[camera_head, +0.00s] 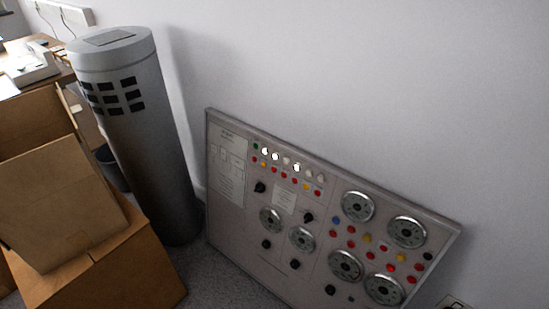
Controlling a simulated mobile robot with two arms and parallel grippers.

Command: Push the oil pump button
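A grey control panel (266,240) leans or stands against the white wall, tilted in the view. It carries small coloured buttons, black knobs, white lamps and several round dials. A row of red and yellow buttons (284,174) runs under the white lamps at its upper left. A second group of red, yellow and blue buttons (367,238) sits between the dials at the right. The labels are too small to read, so I cannot tell which button is the oil pump button. Neither of my grippers shows in the head view.
A tall grey cylinder (150,150) with dark vents stands left of the panel. Open cardboard boxes (66,205) fill the lower left. A desk (40,62) with a white device is behind them. Some carpet floor (207,270) is clear before the panel.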

